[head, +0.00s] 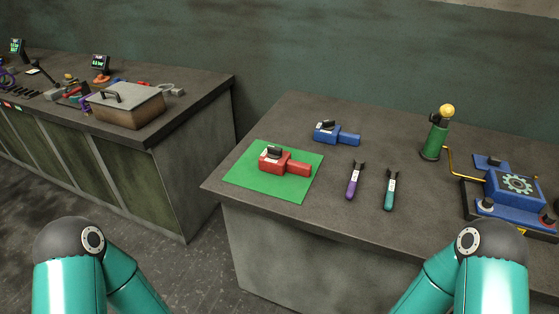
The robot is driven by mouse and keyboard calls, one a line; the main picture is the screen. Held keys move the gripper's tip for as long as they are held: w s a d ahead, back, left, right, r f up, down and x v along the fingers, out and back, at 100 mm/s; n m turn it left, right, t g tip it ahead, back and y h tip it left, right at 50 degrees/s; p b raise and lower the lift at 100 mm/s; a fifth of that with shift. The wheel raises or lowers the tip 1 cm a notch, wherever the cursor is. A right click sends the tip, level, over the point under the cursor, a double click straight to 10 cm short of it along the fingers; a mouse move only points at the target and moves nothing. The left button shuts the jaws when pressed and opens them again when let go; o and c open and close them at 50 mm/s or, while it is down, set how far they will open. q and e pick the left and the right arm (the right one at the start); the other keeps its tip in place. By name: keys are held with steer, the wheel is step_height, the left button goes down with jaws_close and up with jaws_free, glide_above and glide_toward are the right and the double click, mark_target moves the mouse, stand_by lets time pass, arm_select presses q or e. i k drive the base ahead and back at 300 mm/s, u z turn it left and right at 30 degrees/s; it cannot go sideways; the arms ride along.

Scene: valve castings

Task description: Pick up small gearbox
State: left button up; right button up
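Two small housings stand on the near grey bench, and I cannot tell which one is the small gearbox. The red one (284,160), with a dark top part and a side block, rests on a green mat (250,184). The blue one (336,133), similar in shape, sits behind it and to its right, directly on the bench. Neither is touched by an arm. Only teal links of my two arms show at the bottom left and bottom right. Both grippers are out of view.
Purple (353,181) and teal (390,190) hand tools lie mid-bench. A green cylinder (433,140) with a yellow knob and a blue gear-marked unit (515,186) stand right. Another bench on the left holds a lidded box (127,105). The bench front is clear.

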mark_target(278, 167)
steer(key=u, duration=0.8)
steer(key=i, duration=0.15)
steer(key=z, duration=2.6)
steer(key=k, duration=1.25)
steer(key=u, duration=1.1)
steer(key=i, duration=0.7)
steer(key=u, duration=0.65)
steer(key=i, duration=0.8)
steer(key=z, duration=0.45)
